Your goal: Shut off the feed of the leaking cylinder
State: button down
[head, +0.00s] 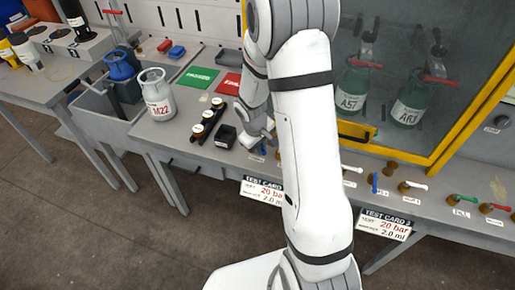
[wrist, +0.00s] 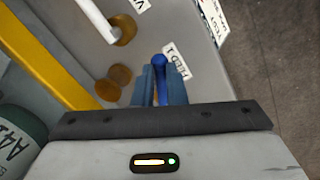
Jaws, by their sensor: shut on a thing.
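In the wrist view my gripper (wrist: 162,82) is shut on a blue valve handle (wrist: 159,61), whose rounded end shows beyond the fingers beside a "FEED 1" label (wrist: 176,60). In the head view my gripper (head: 264,143) is low at the bench front, partly hidden by my arm. Green cylinders A57 (head: 352,88) and A63 (head: 410,100) stand behind the cabinet glass. A cylinder marked A41 (wrist: 18,145) shows at the wrist view's lower left. I cannot see which cylinder leaks.
Another blue-handled valve (head: 374,183) and white- and green-handled valves line the bench front. The cabinet's yellow frame (head: 480,120) stands behind. A brass fitting with a white handle (wrist: 122,30) is close to my gripper.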

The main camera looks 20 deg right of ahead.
jog(key=n+p, duration=0.1)
jog(key=d+n, duration=0.1)
jog(key=n+p, duration=0.1)
jog(key=n, duration=0.1)
jog(key=shift+w+d+r+t+p, duration=0.2)
jog(key=shift+w+d+t+p, duration=0.1)
jog(key=shift+w, duration=0.1)
jog(key=shift+w+d+f+n+y+p, duration=0.15)
jog(key=shift+w+d+n+y+p, duration=0.2)
jog(key=shift+n+p, duration=0.4)
jog(key=shift+a, duration=0.1)
jog(key=c, duration=1.5)
grip_release()
jog(key=shift+s+a+r+p, duration=0.15)
jog(key=shift+s+r, duration=0.05)
jog(key=shift+r, duration=1.05)
jog(key=shift+s+a+r+p, duration=0.15)
jog(key=shift+s+r, duration=0.1)
jog(key=shift+r, duration=1.05)
jog(key=shift+s+a+r+p, duration=0.1)
jog(key=shift+s+a+r, duration=0.1)
jog(key=shift+r, duration=1.05)
